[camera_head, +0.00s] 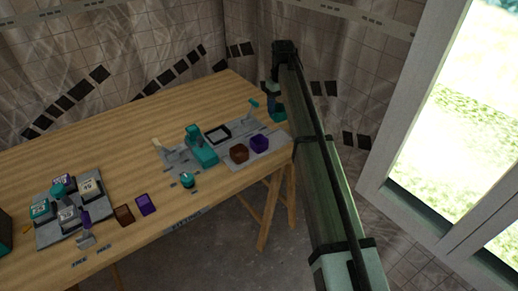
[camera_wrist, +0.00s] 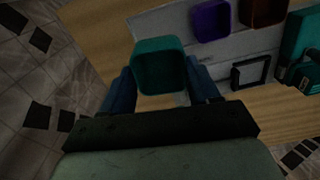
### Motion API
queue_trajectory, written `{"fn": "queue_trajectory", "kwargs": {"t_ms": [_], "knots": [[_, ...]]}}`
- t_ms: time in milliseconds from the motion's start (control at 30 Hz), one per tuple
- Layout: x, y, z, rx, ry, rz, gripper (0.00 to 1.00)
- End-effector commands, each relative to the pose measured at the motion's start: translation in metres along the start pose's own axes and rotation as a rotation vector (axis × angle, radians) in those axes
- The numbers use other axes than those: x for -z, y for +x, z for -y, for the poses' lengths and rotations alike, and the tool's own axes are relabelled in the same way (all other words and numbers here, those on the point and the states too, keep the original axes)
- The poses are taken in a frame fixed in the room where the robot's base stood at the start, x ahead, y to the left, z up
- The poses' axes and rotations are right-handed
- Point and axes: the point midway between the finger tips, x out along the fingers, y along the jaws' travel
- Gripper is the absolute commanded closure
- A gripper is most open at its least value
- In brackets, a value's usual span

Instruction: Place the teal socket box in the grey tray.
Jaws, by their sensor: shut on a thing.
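My gripper (camera_wrist: 165,88) is shut on the teal socket box (camera_wrist: 160,58), with one blue finger on each side of it. The box is open-topped with rounded corners. In the head view my gripper (camera_head: 272,103) is at the table's right end, with the teal box (camera_head: 279,115) at its tip. The grey tray (camera_head: 268,160) holds a brown box (camera_head: 239,154) and a purple box (camera_head: 259,142) side by side. In the wrist view the tray (camera_wrist: 166,24) is beyond and beside the held box. The gap between box and tray height is unclear.
A black square frame (camera_head: 217,134) and a larger teal device (camera_head: 201,146) stand left of the boxes. A grey board (camera_head: 100,228) with several labelled blocks lies at the left.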

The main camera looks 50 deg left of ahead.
Motion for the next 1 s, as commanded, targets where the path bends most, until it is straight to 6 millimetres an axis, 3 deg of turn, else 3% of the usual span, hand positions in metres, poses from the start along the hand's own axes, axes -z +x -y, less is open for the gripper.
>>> {"fn": "queue_trajectory", "kwargs": {"t_ms": [333, 700, 1000], "knots": [[-0.003, 0.008, 0.001, 0.003, -0.122, 0.006, 0.69], [-0.003, 0.059, 0.001, 0.002, -0.123, 0.005, 0.69], [-0.003, 0.086, 0.002, 0.002, -0.123, 0.005, 0.69]]}}
